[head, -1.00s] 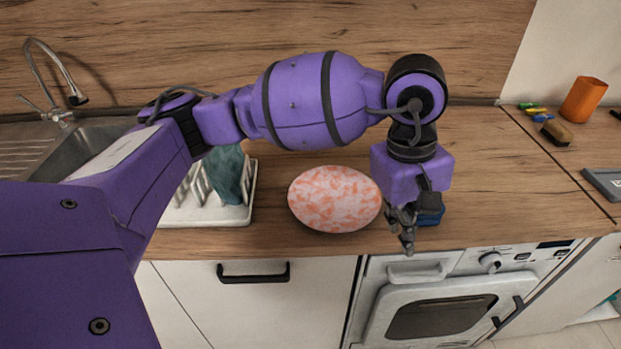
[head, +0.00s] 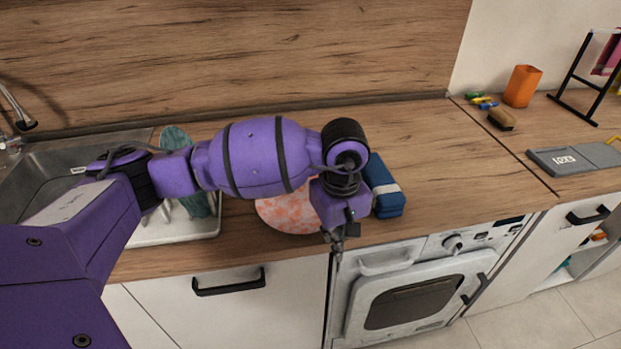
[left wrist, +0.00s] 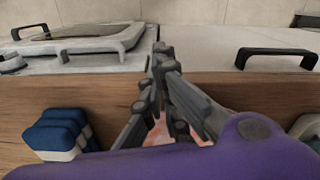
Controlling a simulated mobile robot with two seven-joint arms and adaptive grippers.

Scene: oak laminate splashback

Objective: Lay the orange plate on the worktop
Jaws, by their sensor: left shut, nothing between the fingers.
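The orange plate (head: 283,212), an oval speckled orange and white, lies flat on the wooden worktop (head: 440,150). My left arm and gripper hide its upper and right parts in the head view. My left gripper (head: 337,247) points down by the plate's right side, near the worktop's front edge. Its fingers are shut and empty. In the left wrist view the fingers of the gripper (left wrist: 163,55) meet at their tips, and a small speckled patch of the plate (left wrist: 158,134) shows between their lower parts. My right gripper is in neither view.
A blue block with a white band (head: 388,202) stands close right of my gripper. A white rack (head: 170,232) holding a teal plate (head: 176,138) is at the left, beside the sink. An orange cup (head: 522,86), a brush and a grey case are farther right. Worktop behind the block is clear.

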